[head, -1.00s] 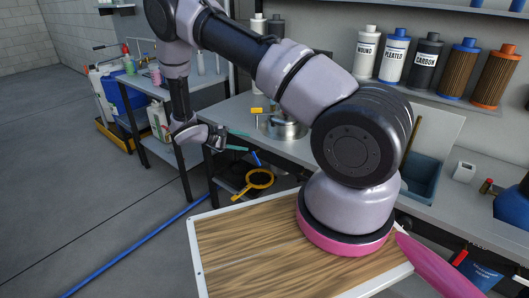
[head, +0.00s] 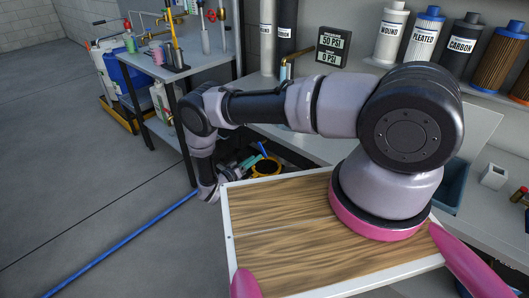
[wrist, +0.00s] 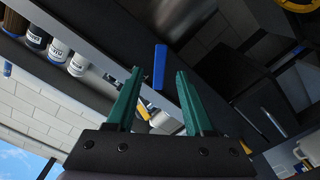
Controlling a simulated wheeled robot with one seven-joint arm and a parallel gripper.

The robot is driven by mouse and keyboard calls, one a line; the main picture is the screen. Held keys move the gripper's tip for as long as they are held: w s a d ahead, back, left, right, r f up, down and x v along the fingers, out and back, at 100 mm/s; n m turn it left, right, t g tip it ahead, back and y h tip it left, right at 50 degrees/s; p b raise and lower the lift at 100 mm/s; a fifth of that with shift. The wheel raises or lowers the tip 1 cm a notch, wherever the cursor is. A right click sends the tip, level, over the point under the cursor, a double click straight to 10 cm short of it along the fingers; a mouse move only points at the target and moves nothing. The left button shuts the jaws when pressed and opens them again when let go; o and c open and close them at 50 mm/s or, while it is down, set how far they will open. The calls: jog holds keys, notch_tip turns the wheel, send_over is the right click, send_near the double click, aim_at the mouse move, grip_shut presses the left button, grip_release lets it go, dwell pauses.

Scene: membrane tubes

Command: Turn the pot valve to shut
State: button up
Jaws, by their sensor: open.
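My gripper (head: 246,164) hangs low by the front of the bench in the head view, partly covered by my arm. Its two green fingers are spread apart and empty in the wrist view (wrist: 158,80). A blue bar like a lever (wrist: 159,67) lies beyond the fingertips, in line with the gap; I cannot tell whether it is the pot valve's handle. A small blue piece (head: 262,148) also shows near the gripper in the head view. The metal pot is hidden behind my arm. A yellow piece (wrist: 142,110) shows between the fingers, farther off.
Filter cartridges (head: 428,31) stand at the back. A side table (head: 158,58) stands left. A yellow ring (head: 265,167) lies low near the gripper.

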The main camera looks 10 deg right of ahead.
aim_at(263, 152)
jog(key=x, duration=0.6)
jog(key=shift+w+d, duration=0.15)
grip_shut()
